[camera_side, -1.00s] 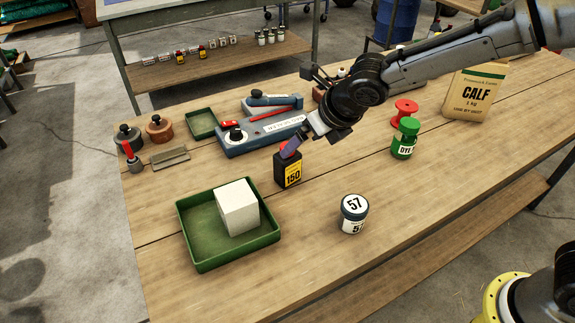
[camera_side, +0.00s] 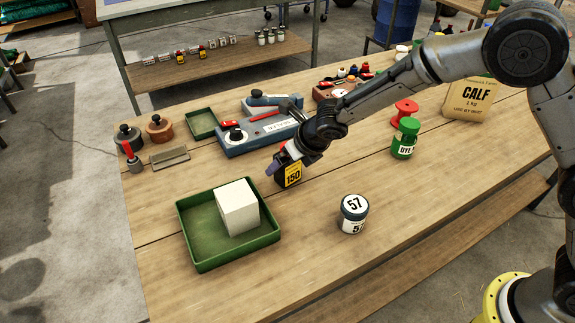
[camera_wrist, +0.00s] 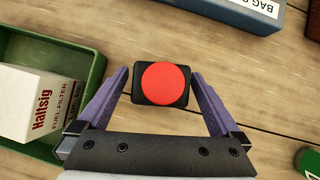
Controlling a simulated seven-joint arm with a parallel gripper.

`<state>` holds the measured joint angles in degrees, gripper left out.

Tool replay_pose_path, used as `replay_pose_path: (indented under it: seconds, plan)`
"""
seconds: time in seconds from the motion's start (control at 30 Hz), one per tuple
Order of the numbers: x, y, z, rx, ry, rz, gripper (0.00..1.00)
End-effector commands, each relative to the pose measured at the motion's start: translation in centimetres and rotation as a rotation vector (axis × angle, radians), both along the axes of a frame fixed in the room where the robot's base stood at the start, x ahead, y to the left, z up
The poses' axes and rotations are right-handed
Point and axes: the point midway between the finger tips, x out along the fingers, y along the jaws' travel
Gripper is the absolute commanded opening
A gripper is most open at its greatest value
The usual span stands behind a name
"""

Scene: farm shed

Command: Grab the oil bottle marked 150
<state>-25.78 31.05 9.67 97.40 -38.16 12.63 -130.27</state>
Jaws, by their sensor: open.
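The oil bottle marked 150 (camera_side: 291,178) is black with a yellow label and stands upright on the bench; my gripper hides its top in the side view. In the wrist view its round red cap (camera_wrist: 165,83) and black shoulders show from above. My gripper (camera_wrist: 160,76) is open, with one purple finger on each side of the bottle. A gap shows between each finger and the bottle. In the side view my gripper (camera_side: 281,163) is low at the bottle's upper part.
A green tray (camera_side: 186,228) with a white fuel filter box (camera_side: 238,207) stands to the left. A jar marked 57 (camera_side: 353,214) is at the front right. A blue-grey tool (camera_side: 262,134) lies behind the bottle. A green dye bottle (camera_side: 405,140) stands further right.

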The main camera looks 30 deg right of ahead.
Motion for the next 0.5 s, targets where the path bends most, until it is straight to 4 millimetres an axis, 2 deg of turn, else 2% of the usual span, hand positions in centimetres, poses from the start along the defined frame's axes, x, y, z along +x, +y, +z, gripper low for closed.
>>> replay_pose_path:
  seconds: [0.2, 0.5]
  plan:
    - [0.03, -0.01, -0.02, 0.001, 0.000, -0.001, 0.98]
    - [0.01, -0.02, -0.01, 0.001, 0.000, -0.001, 0.44]
